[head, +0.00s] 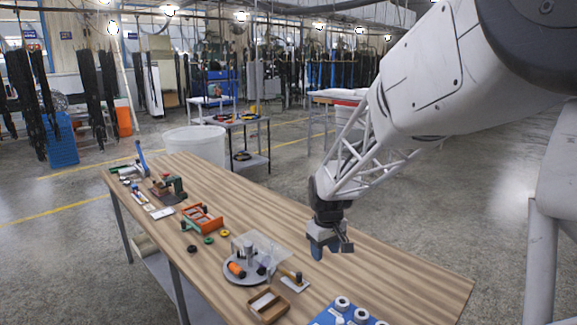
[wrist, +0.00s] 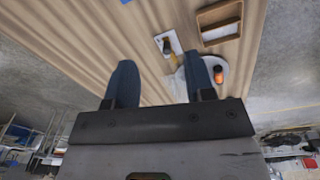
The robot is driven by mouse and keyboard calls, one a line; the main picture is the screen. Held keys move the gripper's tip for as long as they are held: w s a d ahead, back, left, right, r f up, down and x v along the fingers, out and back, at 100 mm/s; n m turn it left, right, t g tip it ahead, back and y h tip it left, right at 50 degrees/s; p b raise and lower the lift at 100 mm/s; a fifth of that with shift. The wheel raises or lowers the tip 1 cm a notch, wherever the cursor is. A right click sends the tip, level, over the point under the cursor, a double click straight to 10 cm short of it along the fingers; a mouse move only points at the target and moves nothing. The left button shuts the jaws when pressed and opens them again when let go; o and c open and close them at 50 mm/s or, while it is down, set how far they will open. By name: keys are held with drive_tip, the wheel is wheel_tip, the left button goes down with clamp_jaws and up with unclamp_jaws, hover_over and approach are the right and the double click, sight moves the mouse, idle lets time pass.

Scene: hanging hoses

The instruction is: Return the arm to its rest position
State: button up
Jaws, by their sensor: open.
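My gripper (head: 328,245) hangs above the wooden table (head: 385,270), to the right of the grey round tray, in the head view. In the wrist view my gripper (wrist: 160,85) shows two blue fingers spread wide apart with nothing between them. The fingers are clear of the table items. My white arm (head: 430,75) reaches in from the upper right of the head view.
A grey round tray (head: 233,274) holds an orange-and-black piece. A wooden box (head: 268,305), a blue block with white round pieces (head: 342,303) and an orange rack (head: 203,221) also stand on the table. A white bin (head: 196,143) stands behind it. The table's right part is bare.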

drive_tip(key=s+d+r+m+t, duration=0.1)
drive_tip(key=s+d+r+m, duration=0.2)
drive_tip(key=s, duration=0.6)
drive_tip(key=s+d+r, duration=0.3)
drive_tip(key=s+r, duration=0.2)
drive_tip(key=s, duration=0.3)
drive_tip(key=s+d+m, duration=0.2)
drive_tip(key=s+m, duration=0.1)
drive_tip(key=s, duration=1.5)
drive_tip(key=shift+d+r+m+t, duration=0.3)
drive_tip(key=shift+r+t, duration=0.1)
